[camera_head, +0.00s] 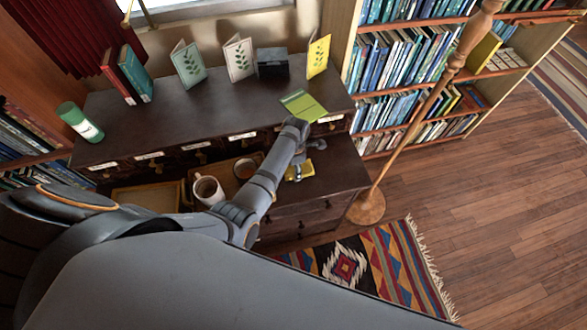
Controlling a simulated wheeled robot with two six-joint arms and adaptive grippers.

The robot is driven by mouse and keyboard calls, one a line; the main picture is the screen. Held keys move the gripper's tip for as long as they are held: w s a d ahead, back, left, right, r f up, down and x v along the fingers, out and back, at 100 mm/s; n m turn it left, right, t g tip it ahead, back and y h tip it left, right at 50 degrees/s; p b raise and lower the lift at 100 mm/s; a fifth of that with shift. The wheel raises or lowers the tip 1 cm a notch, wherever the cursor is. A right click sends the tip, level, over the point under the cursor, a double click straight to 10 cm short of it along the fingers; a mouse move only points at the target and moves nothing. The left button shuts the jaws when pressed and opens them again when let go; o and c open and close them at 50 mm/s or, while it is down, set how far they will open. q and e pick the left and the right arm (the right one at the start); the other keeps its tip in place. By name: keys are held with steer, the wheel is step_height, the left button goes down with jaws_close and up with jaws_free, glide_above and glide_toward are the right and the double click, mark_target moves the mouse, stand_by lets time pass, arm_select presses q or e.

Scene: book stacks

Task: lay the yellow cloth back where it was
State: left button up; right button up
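A small yellow cloth (306,171) is on the lower dark wooden top at the right, directly below my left gripper (298,168). My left arm comes in from the left and bends down over the front edge of the upper shelf. The fingers are small, dark and partly hidden by the wrist. They overlap the cloth, but whether they grip it I cannot tell. My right gripper is not in view.
A flat green-yellow piece (303,105) lies on the upper top, near standing cards (239,60) and a dark box (272,62). A lamp pole (408,125) rises right of the cabinet.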

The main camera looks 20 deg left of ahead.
arm_select(q)
steer(key=shift+d, duration=0.3)
steer(key=o, duration=1.2)
steer(key=shift+f, duration=0.1)
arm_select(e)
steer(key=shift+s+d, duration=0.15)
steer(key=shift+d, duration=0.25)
arm_select(q)
steer(key=shift+r, duration=0.4)
step_height(320, 180, up, 12)
steer(key=shift+f, duration=0.2)
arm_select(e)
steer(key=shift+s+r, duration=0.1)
